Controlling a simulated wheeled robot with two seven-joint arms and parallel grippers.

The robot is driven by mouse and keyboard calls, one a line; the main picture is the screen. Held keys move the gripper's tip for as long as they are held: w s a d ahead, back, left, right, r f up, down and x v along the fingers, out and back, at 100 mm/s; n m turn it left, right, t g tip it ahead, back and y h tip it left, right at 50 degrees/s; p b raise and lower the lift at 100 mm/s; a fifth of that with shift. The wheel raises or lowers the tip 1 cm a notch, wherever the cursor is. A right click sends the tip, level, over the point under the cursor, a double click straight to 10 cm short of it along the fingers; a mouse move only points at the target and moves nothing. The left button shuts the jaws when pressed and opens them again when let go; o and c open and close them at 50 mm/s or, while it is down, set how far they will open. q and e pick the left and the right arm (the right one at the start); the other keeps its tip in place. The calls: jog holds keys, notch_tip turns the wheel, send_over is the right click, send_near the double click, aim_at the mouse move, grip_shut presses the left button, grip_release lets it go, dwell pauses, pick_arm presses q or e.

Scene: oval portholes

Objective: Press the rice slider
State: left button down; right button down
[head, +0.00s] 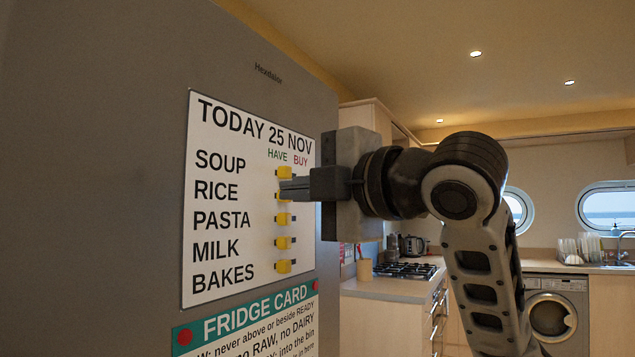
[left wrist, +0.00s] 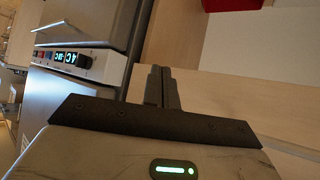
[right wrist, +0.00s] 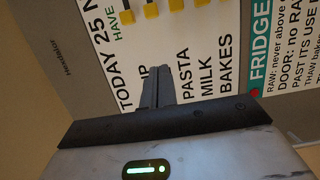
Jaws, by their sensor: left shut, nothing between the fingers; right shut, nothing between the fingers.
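A white list board (head: 215,235) headed "TODAY 25 NOV" is on the grey fridge front, with rows SOUP, RICE, PASTA, MILK and BAKES. Each row has a yellow slider near the HAVE and BUY columns. The rice slider (right wrist: 151,10) is mostly hidden behind my fingers in the head view. My right gripper (head: 284,189) is shut and empty, its tips at the RICE row by that slider; I cannot tell whether they touch it. It also shows in the right wrist view (right wrist: 157,70). My left gripper (left wrist: 160,70) is shut and empty, away from the board.
The soup slider (head: 284,172) is close above my right fingertips and the pasta slider (head: 284,219) close below. A green-headed fridge card (head: 255,322) hangs under the board. In the left wrist view, an oven panel (left wrist: 62,58) and pale wooden fronts (left wrist: 235,100) are near.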

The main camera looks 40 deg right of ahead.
aim_at(269, 195)
jog(key=w, duration=0.4)
jog(key=w+p, duration=0.1)
jog(key=shift+w+a, duration=0.35)
jog(key=shift+w, duration=0.05)
jog(key=shift+w+d, duration=0.15)
jog(key=shift+d, duration=0.5)
jog(key=shift+w+d, duration=0.15)
jog(key=shift+d, duration=0.45)
jog(key=shift+w+d, duration=0.2)
jog(key=shift+d, duration=0.35)
pick_arm(q)
jog(key=shift+w+a+r, duration=0.15)
jog(key=shift+a+r, duration=0.05)
jog(key=shift+a, duration=0.1)
